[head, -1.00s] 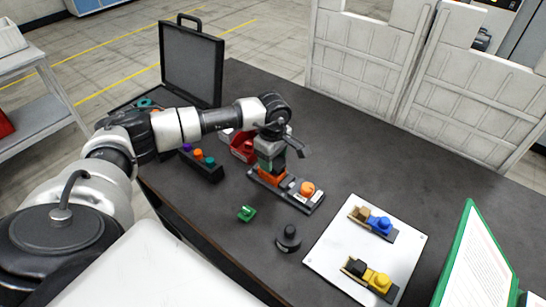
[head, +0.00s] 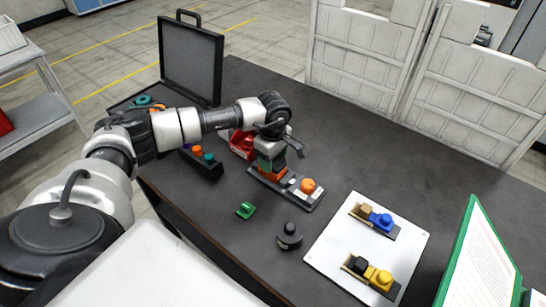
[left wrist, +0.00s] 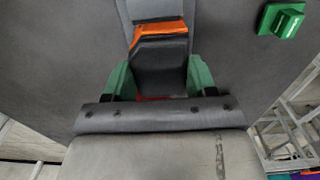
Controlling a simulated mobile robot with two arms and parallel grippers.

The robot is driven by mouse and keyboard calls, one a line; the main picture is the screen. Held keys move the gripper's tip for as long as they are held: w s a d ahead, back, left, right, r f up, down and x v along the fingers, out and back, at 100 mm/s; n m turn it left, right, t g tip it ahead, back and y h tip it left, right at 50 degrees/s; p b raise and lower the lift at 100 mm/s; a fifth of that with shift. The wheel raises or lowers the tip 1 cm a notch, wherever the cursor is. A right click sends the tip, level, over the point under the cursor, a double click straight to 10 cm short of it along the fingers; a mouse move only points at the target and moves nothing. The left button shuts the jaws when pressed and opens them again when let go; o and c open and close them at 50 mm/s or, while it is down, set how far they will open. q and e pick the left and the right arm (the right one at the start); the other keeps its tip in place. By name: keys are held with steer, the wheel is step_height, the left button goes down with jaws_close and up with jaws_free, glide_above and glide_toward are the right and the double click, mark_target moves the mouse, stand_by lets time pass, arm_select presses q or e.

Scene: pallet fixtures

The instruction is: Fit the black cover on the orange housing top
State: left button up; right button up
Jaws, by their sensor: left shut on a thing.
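My left gripper (head: 271,165) points down over the orange housing (head: 279,171), at the far-left end of a grey fixture bar (head: 298,199). In the left wrist view, its green fingers (left wrist: 158,80) are shut on the black cover (left wrist: 160,62). The cover lies right by the orange housing (left wrist: 155,29), of which an orange strip shows past it. The fingers hide much of the cover and housing in the head view, and I cannot tell whether the cover is fully seated. My right gripper is not in view.
An orange knob (head: 308,186) stands on the bar's near end. A green block (head: 245,210) and a black round part (head: 289,237) lie nearby. A white board (head: 330,252) holds blue and yellow assemblies. A red bin (head: 242,146) and knob rack (head: 205,168) are left of the gripper.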

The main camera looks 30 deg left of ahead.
arm_select(q)
steer(key=o, duration=1)
steer(key=shift+c, duration=1.3)
steer(key=shift+r+p, duration=2.3)
steer(key=shift+r, duration=1.7)
